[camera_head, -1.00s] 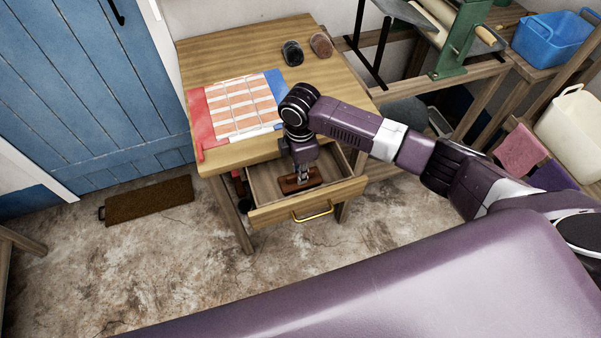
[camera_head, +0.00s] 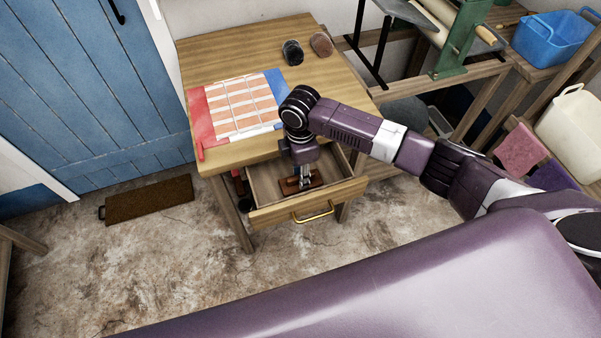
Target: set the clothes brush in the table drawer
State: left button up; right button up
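The table drawer (camera_head: 262,187) is pulled out under the front of the wooden table. The clothes brush (camera_head: 288,186), a small reddish-brown block, is inside it, low over or on its floor; I cannot tell which. My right gripper (camera_head: 304,183) reaches down into the drawer from above, with its fingers at the brush. The fingers are too small to tell whether they grip it or stand open around it. My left gripper is not in view.
The wooden table (camera_head: 226,52) carries a red, white and blue cloth (camera_head: 240,105) and two rounded objects, one dark (camera_head: 292,52) and one brown (camera_head: 321,44). A brown doormat (camera_head: 150,200) lies on the floor. A mangle stand (camera_head: 462,40) is at the back right.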

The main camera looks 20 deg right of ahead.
notch_tip(320, 180, up, 12)
dwell(0.4)
dwell(0.4)
